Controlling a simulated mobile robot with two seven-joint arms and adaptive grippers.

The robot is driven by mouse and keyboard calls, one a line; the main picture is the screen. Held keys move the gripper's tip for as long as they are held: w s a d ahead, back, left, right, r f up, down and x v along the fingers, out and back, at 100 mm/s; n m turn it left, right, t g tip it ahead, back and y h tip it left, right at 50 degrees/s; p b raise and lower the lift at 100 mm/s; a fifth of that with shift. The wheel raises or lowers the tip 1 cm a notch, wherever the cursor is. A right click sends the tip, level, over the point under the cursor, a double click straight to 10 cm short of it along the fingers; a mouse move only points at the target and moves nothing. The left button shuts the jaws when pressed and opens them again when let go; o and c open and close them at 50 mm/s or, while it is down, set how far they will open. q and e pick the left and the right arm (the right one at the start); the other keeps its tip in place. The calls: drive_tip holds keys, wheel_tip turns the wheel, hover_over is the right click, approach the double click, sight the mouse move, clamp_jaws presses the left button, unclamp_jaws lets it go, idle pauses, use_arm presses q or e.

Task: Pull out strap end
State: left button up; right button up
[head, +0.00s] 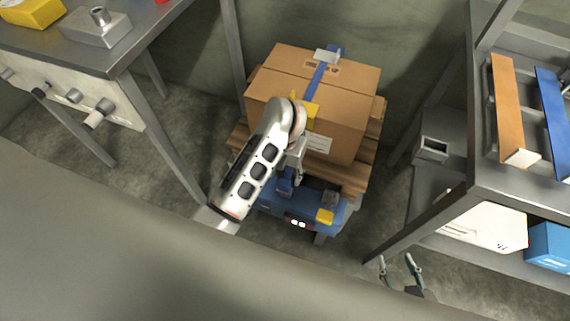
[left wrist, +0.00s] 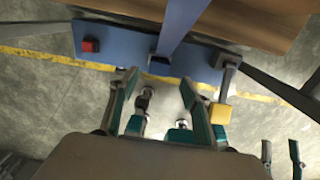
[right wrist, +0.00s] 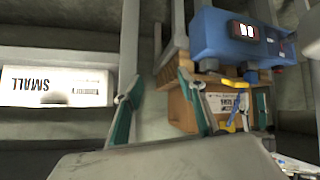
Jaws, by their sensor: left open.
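A blue strap (head: 320,75) runs over the top of a cardboard box (head: 350,90). In the left wrist view the strap (left wrist: 182,28) runs down the front to a blue machine (left wrist: 110,42) at the box's foot. My left gripper (left wrist: 160,84) is open, its teal fingers pointing at the strap's lower part without visibly touching it. In the head view my left arm covers part of the strap and most of that gripper (head: 290,172). My right gripper (head: 398,262) is open and empty at the lower right; its spread fingers show in the right wrist view (right wrist: 157,84).
The box stands on a wooden pallet (head: 352,178). The blue machine carries a yellow block (head: 325,216). A metal bench (head: 60,50) stands at left, a shelf rack (head: 480,190) at right. Bare floor lies between the machine and rack.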

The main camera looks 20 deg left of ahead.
sight(285, 182)
use_arm(q)
wheel_tip(285, 182, down, 4)
drive_tip(key=shift+a+f+b, duration=0.1)
drive_tip(key=shift+f+b, duration=0.1)
drive_tip(key=shift+b, duration=0.45)
drive_tip(key=shift+f, duration=0.45)
drive_tip(key=shift+w, duration=0.1)
drive_tip(key=c, duration=1.2)
use_arm(e)
drive_tip(key=shift+w+a+r, duration=0.2)
drive_tip(key=shift+w+a, duration=0.05)
drive_tip(key=shift+w, duration=0.5)
